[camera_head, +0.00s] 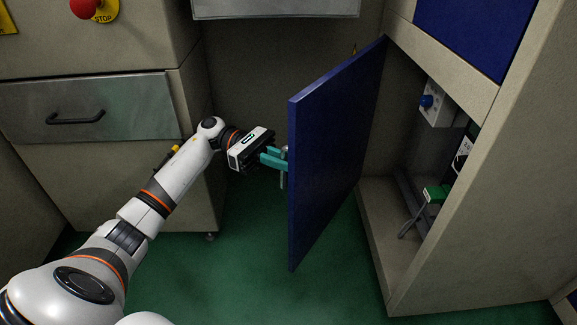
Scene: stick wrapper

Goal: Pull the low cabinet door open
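The low cabinet's dark blue door (333,150) stands wide open, swung out from its hinge side at the cabinet's left front edge. A small grey upright handle (284,181) shows on the left face of the door. My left gripper (277,158), with teal fingers, reaches in from the left and appears closed around this handle. The fingertips partly hide the handle. The cabinet's inside shows to the right of the door. My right gripper is not in view.
Inside the cabinet are a box with a blue knob (427,101) and a green connector (436,194) with a grey cable. A drawer unit (88,105) with a black handle stands at the left. The green floor (250,260) below the door is clear.

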